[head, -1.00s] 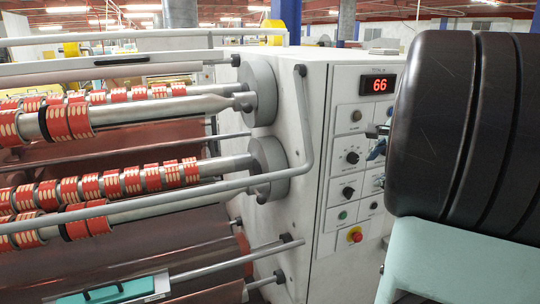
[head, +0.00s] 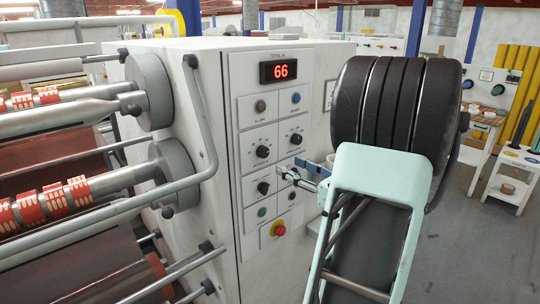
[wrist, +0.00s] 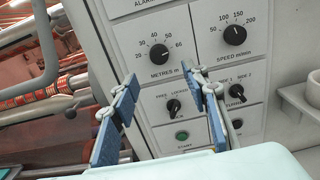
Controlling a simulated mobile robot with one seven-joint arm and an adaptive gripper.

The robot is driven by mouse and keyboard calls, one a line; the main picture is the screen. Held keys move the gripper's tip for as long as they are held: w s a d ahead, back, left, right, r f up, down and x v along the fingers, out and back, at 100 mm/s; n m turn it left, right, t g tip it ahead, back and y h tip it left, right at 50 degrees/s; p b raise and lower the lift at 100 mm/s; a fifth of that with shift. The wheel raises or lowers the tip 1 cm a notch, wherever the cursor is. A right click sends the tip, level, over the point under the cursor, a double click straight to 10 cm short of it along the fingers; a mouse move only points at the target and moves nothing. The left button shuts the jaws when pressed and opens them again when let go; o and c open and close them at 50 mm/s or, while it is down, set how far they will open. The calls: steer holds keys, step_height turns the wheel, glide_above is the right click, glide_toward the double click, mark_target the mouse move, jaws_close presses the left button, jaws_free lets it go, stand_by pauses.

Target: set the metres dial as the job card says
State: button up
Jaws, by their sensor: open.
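The metres dial (wrist: 159,53) is a black knob on the grey machine panel, labelled METRES m in the wrist view. In the head view it is the left knob (head: 262,152) of the upper pair. In the head view my gripper (head: 298,171) is in front of the panel, low and right of the dial. No job card can be made out.
The speed dial (wrist: 235,35) sits right of the metres dial. Two selector switches (wrist: 174,106) (wrist: 236,98) and a green start button (wrist: 182,135) are below. A red display (head: 280,71) reads 66. A red stop button (head: 278,229) is lower. Rollers with red tape (head: 45,203) stand left.

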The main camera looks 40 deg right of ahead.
mark_target(265, 154)
steer(key=w, duration=0.6)
steer(key=w+a, duration=0.1)
steer(key=w, duration=0.2)
steer(key=shift+w+p, duration=0.35)
steer(key=shift+p, duration=0.05)
jaws_close()
